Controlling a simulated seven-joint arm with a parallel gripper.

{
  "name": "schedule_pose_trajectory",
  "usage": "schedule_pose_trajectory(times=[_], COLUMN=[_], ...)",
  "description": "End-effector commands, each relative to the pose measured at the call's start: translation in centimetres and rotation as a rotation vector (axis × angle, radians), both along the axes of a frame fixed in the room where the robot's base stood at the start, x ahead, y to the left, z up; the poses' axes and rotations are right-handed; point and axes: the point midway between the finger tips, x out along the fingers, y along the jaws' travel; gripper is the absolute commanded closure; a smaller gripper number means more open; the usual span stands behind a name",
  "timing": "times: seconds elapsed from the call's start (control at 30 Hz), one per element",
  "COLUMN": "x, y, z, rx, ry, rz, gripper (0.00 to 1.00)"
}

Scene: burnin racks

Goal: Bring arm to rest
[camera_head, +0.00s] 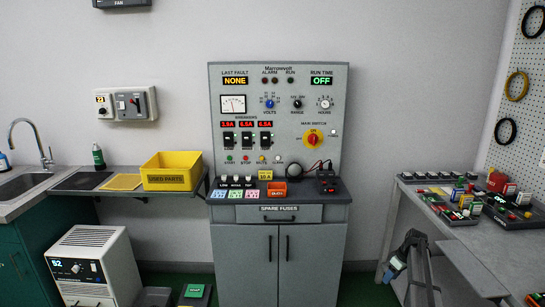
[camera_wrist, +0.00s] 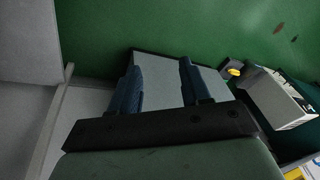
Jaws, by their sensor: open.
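My gripper shows in the wrist view (camera_wrist: 160,85) with its two dark blue fingers apart and nothing between them. Beyond the fingers are a green floor and a light grey surface. In the head view, an arm link and what may be my gripper (camera_head: 396,265) show low at the right, beside the right-hand bench. The fingers there are too small to make out. The grey test panel (camera_head: 225,160) stands upright in the middle, apart from the arm.
The right-hand bench (camera_head: 480,255) carries several small coloured parts and trays. A yellow bin (camera_head: 172,184) sits on the left shelf near the sink (camera_head: 22,183). A white box-shaped unit (camera_head: 90,240) stands on the floor at left. The cabinet (camera_head: 280,265) under the panel is closed.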

Motion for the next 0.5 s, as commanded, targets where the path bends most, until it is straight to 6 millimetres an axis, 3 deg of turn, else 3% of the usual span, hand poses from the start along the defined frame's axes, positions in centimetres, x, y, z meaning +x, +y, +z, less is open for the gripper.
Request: schedule_pose_trajectory(times=[0.03,0.2,0.5], x=[-1.9,-6.6,-16.6], y=[2.2,7.7,16.4], z=[-2.3,-8.6,-17.7], rx=[0.005,0.009,-0.013], ry=[0.033,0.130,0.300], rz=[-0.014,-0.075,-0.176], gripper=[0.53,0.53,0.53])
